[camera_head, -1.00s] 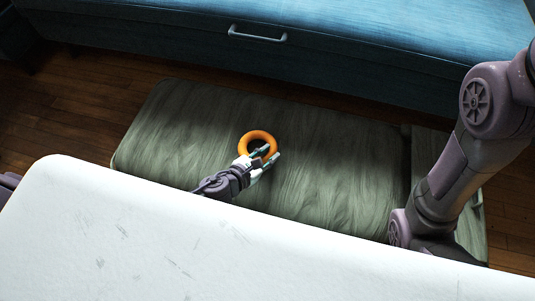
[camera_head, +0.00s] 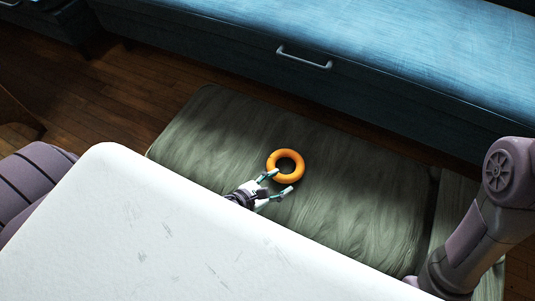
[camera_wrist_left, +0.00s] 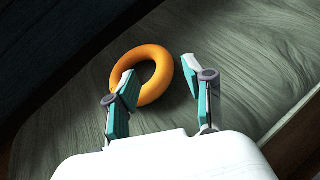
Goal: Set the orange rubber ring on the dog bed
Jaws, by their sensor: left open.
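The orange rubber ring (camera_head: 285,152) lies flat on the green-grey dog bed (camera_head: 355,205) in the head view. In the left wrist view the ring (camera_wrist_left: 160,58) lies on the dog bed (camera_wrist_left: 235,60), beyond and partly behind the left fingertip. The two fingers (camera_wrist_left: 158,82) are spread apart there. I cannot tell whether a fingertip touches the ring. My right gripper is not in view.
My white body covers the lower left of the head view. Wooden floor (camera_head: 110,100) shows at the left. The dog bed around the ring is clear.

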